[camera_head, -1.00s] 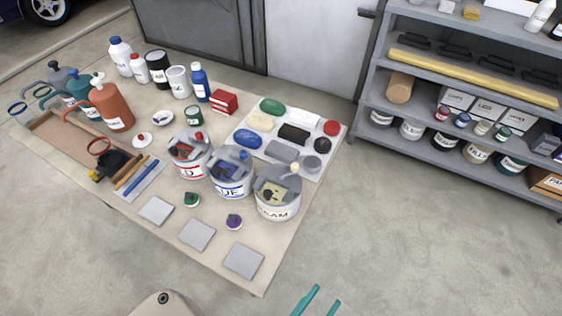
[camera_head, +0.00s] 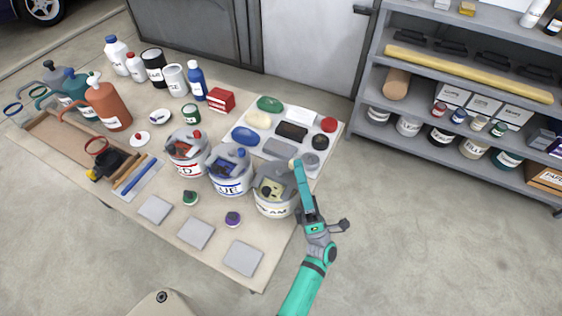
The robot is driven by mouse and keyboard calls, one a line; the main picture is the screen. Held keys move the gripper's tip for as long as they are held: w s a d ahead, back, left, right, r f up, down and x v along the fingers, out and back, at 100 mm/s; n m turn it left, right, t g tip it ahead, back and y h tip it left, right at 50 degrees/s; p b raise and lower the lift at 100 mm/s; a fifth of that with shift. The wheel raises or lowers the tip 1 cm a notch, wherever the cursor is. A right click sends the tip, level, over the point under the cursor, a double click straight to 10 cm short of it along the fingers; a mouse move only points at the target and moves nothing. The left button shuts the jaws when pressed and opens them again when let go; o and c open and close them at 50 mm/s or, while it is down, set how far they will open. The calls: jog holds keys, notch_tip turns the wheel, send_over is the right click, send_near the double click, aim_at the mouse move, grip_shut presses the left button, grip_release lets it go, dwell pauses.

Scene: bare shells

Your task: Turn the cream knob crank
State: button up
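The pot labelled CREAM (camera_head: 273,207) stands at the right end of a row of three lidded pots on the table. Its crank carries a small cream knob (camera_head: 292,164) at the upper right of the lid. My teal gripper (camera_head: 298,166) reaches up from the bottom, with its fingertips right at the knob. I see the fingers nearly edge-on, one in front of the other, so the gap between them is hidden. I cannot tell whether they touch or grip the knob. The fingers and wrist hide the pot's right edge.
The BLUE pot (camera_head: 229,178) and RED pot (camera_head: 186,150) stand close on the left. A white tray (camera_head: 262,163) with coloured lumps lies behind. Grey tiles (camera_head: 242,258) lie in front. The floor right of the table is clear up to the shelf (camera_head: 455,158).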

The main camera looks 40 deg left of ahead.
aim_at(286, 168)
jog(key=w+a+n+g+h, duration=0.1)
jog(key=n+g, duration=0.5)
jog(key=w+a+f+n+g+h, duration=0.1)
jog(key=n+g, duration=0.5)
jog(key=w+a+n+g, duration=0.2)
jog(key=n+g, duration=0.4)
jog(key=shift+w+f+n+g+h, duration=0.1)
jog(key=shift+f+n+g+h, duration=0.05)
jog(key=shift+n+g+h, duration=0.2)
jog(key=w+d+f+n+g+h, duration=0.3)
jog(key=w+d+f+n+h, duration=0.1)
jog(key=n+h, duration=0.35)
jog(key=shift+m, duration=0.5)
jog(key=x, duration=1.1)
jog(key=shift+w+a+f, duration=0.1)
jog(key=shift+w+f, duration=0.15)
grip_shut()
